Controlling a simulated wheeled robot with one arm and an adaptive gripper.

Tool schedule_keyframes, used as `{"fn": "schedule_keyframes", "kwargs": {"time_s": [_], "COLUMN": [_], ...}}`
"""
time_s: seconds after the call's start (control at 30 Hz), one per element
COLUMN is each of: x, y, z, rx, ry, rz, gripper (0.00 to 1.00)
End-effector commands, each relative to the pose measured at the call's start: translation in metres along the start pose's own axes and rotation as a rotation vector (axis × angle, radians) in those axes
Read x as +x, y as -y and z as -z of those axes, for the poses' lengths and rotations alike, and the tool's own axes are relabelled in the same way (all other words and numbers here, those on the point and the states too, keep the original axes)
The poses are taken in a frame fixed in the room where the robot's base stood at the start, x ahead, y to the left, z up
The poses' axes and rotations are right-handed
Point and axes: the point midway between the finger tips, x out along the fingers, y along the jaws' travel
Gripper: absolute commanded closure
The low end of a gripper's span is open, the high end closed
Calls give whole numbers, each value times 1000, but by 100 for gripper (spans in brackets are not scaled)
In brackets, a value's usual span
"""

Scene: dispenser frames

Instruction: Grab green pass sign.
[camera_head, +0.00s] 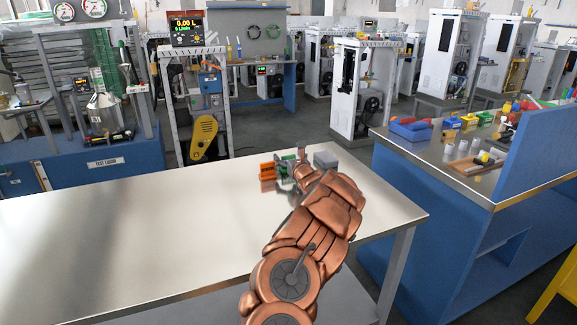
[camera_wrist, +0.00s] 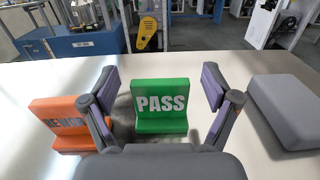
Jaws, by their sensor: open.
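The green pass sign (camera_wrist: 162,103) stands upright on the metal table, its white PASS lettering facing the wrist camera. In the head view only a small part of the green sign (camera_head: 284,168) shows beside my copper arm. My gripper (camera_wrist: 160,88) is open, with one finger to the left of the sign and one to the right. The sign lies between and slightly beyond the fingers, with visible gaps on both sides. In the head view the arm hides most of the gripper.
An orange sign (camera_wrist: 68,122) stands close on the left, partly behind the left finger. A grey block (camera_wrist: 288,108) lies to the right, also seen in the head view (camera_head: 326,159). The table's (camera_head: 120,235) left part is clear. A blue workbench (camera_head: 425,205) stands to the right.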

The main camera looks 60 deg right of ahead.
Motion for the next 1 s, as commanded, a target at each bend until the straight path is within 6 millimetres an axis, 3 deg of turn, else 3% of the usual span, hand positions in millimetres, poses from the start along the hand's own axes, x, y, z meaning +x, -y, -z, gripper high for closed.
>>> {"fn": "schedule_keyframes", "kwargs": {"time_s": [0.1,0.73,1.0], "x": [0,0,0], "y": [0,0,0], "z": [0,0,-3], "rx": [0,-1,-2], "ry": [0,1,1], "rz": [0,0,-1], "gripper": [14,79,79]}}
